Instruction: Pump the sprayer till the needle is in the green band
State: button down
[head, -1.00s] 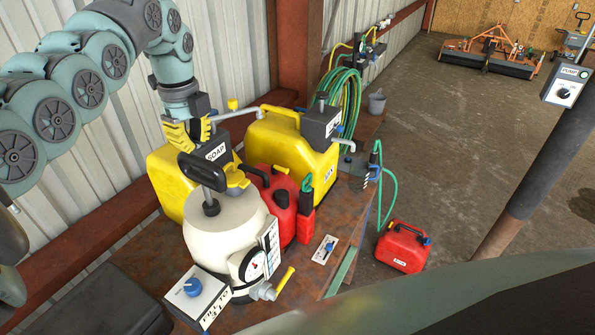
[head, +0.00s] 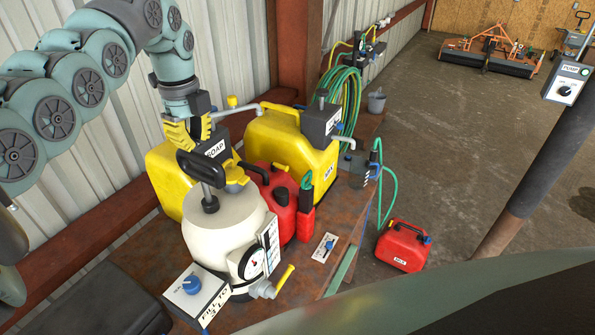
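The sprayer is a cream tank (head: 215,232) standing on the rusty bench. Its black pump handle (head: 200,170) stands up on a rod from the top. A round white gauge (head: 252,263) sits low on the tank's front; its needle and any green band are too small to read. My gripper (head: 187,140), with yellow fingers, points down just above and behind the pump handle. The handle partly covers the area below the fingers, and I cannot tell whether they touch it or how far they are apart.
Yellow jugs (head: 302,150), one behind a SOAP label, and a red can (head: 281,205) crowd behind the sprayer. A white box with a blue knob (head: 192,285) stands in front. Another red can (head: 403,245) is on the floor; the floor at right is mostly clear.

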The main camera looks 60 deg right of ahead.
aim_at(196, 153)
jog(key=shift+w+f+b, duration=0.1)
jog(key=shift+f+b, duration=3.7)
jog(key=shift+f, duration=0.25)
jog(key=shift+r, duration=0.15)
jog(key=shift+r+p, duration=1.75)
jog(key=shift+r, duration=2.7)
jog(key=shift+f, duration=0.2)
jog(key=shift+f+b, duration=2.75)
jog(key=shift+b, duration=0.2)
jog(key=shift+r, duration=0.1)
jog(key=shift+r+p, duration=2.7)
jog(key=shift+r, duration=0.75)
